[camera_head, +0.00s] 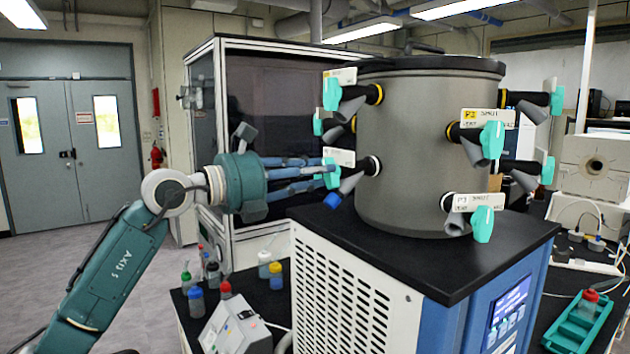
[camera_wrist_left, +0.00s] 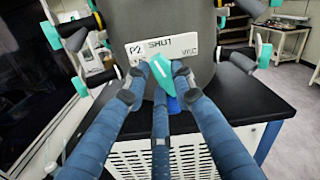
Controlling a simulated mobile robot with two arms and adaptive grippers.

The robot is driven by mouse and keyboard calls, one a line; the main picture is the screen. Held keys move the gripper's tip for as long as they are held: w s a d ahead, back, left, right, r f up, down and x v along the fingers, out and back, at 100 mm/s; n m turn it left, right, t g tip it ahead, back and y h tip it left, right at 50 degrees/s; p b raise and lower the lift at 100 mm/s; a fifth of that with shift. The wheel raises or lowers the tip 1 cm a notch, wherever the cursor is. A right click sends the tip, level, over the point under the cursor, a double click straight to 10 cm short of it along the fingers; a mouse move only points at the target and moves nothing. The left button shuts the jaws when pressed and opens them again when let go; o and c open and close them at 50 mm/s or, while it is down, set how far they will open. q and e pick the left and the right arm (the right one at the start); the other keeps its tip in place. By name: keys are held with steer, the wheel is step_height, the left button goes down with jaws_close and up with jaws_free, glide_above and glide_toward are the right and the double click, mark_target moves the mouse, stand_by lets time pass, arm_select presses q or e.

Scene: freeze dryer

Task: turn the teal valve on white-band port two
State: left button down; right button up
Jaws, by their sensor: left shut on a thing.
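The white-band port two (camera_head: 371,166) is on the left side of the grey drum, at lower height. Its label plate (camera_head: 342,157) reads P2 SHUT in the wrist view (camera_wrist_left: 160,48). Its teal valve handle (camera_head: 330,174) also shows in the wrist view (camera_wrist_left: 159,72), tilted between my fingertips. My left gripper (camera_head: 326,170) reaches in from the left, its blue fingers closed around the handle; in the wrist view the fingers (camera_wrist_left: 162,84) partly cover it. A grey nozzle (camera_head: 350,182) hangs beside the handle. My right gripper is in neither view.
The black top (camera_head: 500,258) of the dryer base lies below. Bottles (camera_head: 196,300) and a grey device (camera_head: 235,328) stand lower left.

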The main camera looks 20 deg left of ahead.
arm_select(q)
steer(key=shift+m+b, duration=0.65)
steer(key=shift+m, duration=1.25)
steer(key=shift+d, duration=0.1)
steer(key=c, duration=1.4)
jaws_free()
steer(key=shift+c, duration=0.2)
steer(key=shift+r, duration=0.1)
steer(key=shift+s, duration=0.1)
steer(key=v, duration=1.2)
